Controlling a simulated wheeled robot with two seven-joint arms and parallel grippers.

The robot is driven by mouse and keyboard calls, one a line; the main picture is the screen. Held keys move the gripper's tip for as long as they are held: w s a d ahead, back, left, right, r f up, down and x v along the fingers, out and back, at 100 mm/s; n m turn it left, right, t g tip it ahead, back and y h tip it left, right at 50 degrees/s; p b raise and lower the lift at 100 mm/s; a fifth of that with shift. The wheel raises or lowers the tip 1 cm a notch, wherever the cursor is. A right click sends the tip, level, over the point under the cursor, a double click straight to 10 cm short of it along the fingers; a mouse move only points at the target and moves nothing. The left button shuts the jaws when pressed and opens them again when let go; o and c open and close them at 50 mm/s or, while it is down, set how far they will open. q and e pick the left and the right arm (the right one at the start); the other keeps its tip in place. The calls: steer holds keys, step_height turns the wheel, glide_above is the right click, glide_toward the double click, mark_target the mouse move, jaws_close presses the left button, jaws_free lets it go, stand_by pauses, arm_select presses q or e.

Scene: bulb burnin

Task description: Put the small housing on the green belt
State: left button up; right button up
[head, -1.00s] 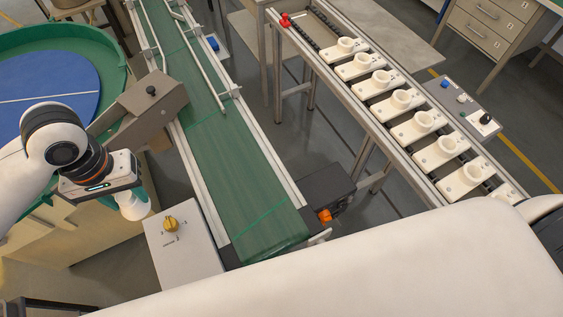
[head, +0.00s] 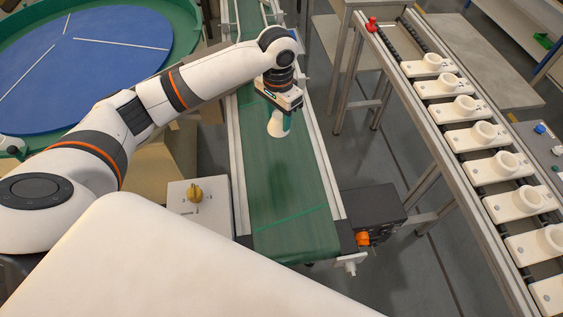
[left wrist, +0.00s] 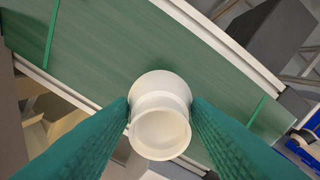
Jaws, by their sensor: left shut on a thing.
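The small housing (head: 276,127) is a white, flared, cup-like piece. My left gripper (head: 279,117) is shut on it and holds it over the green belt (head: 286,190). A faint dark patch, perhaps its shadow, lies on the belt nearer to me, and the housing looks clear of the surface; the height of the gap cannot be judged. In the left wrist view the housing (left wrist: 160,117) sits between the two green fingers (left wrist: 160,112), with the belt (left wrist: 120,45) behind it. My right gripper is not in view.
Metal side rails (head: 326,175) edge the belt. A control box with a yellow knob (head: 195,195) stands left of it, and a dark motor box (head: 372,207) right of its near end. A blue round table (head: 85,60) is at left. Several white holders (head: 495,165) line a rack at right.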

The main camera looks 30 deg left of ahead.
arm_select(q)
step_height(320, 180, down, 10)
steer(key=shift+r, duration=0.25)
steer(key=shift+f, duration=0.1)
steer(key=o, duration=1)
steer(key=shift+c, duration=0.2)
step_height(320, 180, up, 12)
steer(key=shift+r, duration=0.15)
